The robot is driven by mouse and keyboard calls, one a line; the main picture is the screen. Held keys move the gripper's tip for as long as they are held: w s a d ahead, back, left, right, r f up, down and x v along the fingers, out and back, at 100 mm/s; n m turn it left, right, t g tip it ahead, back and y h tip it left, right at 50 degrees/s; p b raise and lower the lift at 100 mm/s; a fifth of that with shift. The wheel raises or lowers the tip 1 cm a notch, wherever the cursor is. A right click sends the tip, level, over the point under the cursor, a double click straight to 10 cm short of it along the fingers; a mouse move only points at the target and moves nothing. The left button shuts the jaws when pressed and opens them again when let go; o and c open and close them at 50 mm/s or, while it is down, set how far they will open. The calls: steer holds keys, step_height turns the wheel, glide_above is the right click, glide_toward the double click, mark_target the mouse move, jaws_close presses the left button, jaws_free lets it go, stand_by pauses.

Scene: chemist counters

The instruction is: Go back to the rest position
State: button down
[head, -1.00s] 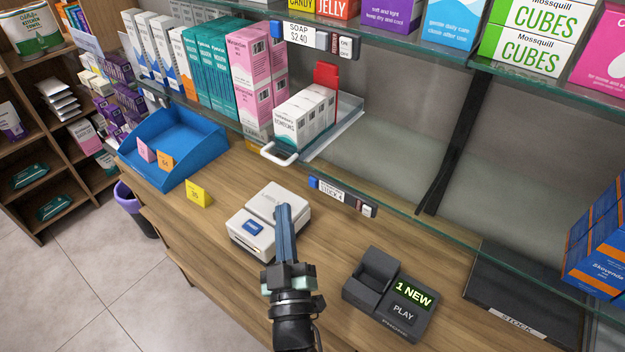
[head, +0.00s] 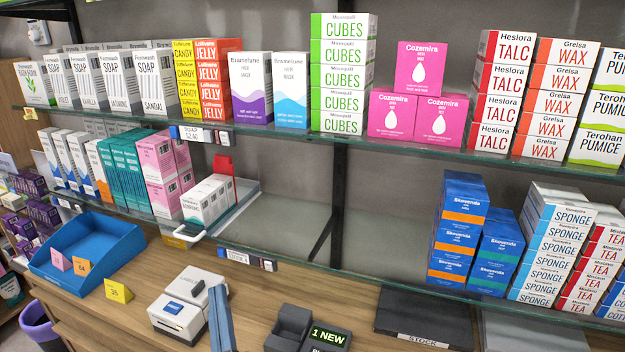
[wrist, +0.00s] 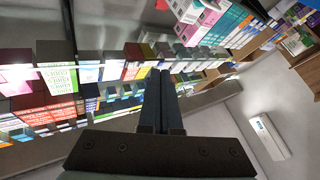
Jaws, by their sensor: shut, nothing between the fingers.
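My gripper (head: 221,312) shows at the bottom of the head view, its long blue-grey fingers pointing up beside the white label printer (head: 190,306). In the wrist view my gripper (wrist: 160,80) has its two fingers pressed together with nothing between them. The fingers stand in the air in front of the shelves. The rest of my arm is below the head view's lower edge.
A wooden counter (head: 140,290) carries a blue tray (head: 85,255), a yellow tag (head: 118,291), a dark terminal reading "1 NEW" (head: 325,338) and a black stock mat (head: 425,318). Glass shelves above hold many boxes, including a pusher tray with white boxes (head: 205,203). A purple bin (head: 40,338) stands at left.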

steer(key=s+d+r+m+t+h, duration=0.1)
steer(key=d+r+m+t+h, duration=0.3)
steer(key=r, duration=0.9)
steer(key=s+d+r+m+h, duration=0.15)
steer(key=d+r, duration=0.35)
steer(key=r, duration=0.8)
steer(key=s+d+r+m+t+h, duration=0.1)
steer(key=s+d+r, duration=0.3)
steer(key=s+r, duration=0.6)
step_height(320, 180, up, 4)
steer(key=shift+d+m+t, duration=0.25)
steer(key=shift+m+t, duration=0.25)
steer(key=shift+m, duration=0.35)
steer(key=shift+s, duration=0.15)
